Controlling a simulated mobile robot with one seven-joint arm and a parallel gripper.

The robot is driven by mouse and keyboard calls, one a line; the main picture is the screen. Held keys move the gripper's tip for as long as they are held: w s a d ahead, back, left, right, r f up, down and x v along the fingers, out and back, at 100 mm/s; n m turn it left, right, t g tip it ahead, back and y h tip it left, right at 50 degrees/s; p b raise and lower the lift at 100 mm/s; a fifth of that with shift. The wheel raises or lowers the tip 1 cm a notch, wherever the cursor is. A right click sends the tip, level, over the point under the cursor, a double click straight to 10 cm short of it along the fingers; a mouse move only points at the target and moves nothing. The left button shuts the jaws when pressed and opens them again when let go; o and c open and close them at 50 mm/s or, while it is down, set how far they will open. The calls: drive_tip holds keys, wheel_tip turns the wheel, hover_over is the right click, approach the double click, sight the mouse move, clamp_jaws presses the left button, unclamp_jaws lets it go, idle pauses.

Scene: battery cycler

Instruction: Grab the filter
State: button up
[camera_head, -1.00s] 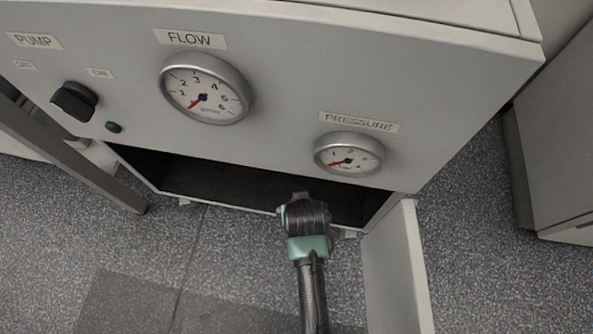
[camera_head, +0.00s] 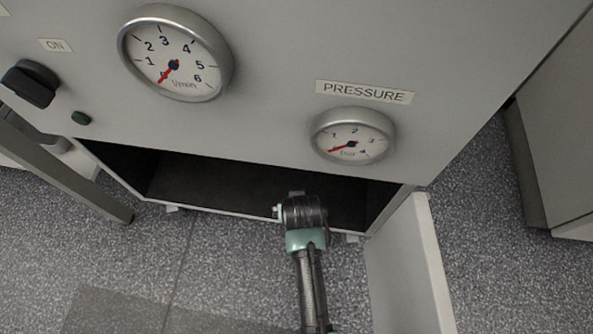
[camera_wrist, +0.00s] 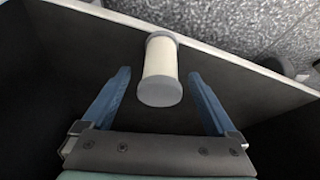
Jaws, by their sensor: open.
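The filter (camera_wrist: 160,68) shows in the wrist view as a pale cream cylinder with grey end caps. It is in the dark cabinet compartment, close to the light front edge. My gripper (camera_wrist: 160,82) is open, with one blue finger on each side of the filter's near end. Gaps show between the fingers and the filter, and I cannot tell how deep it lies between them. In the head view my arm's end reaches to the opening of the compartment (camera_head: 165,178). The filter and the fingers are hidden there.
The open door (camera_head: 412,268) stands right of my arm. A metal frame leg (camera_head: 70,165) is at left.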

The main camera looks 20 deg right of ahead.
drive_tip(key=shift+r, duration=0.1)
drive_tip(key=c, duration=1.4)
drive_tip(key=shift+c, duration=0.3)
drive_tip(key=shift+r, duration=0.1)
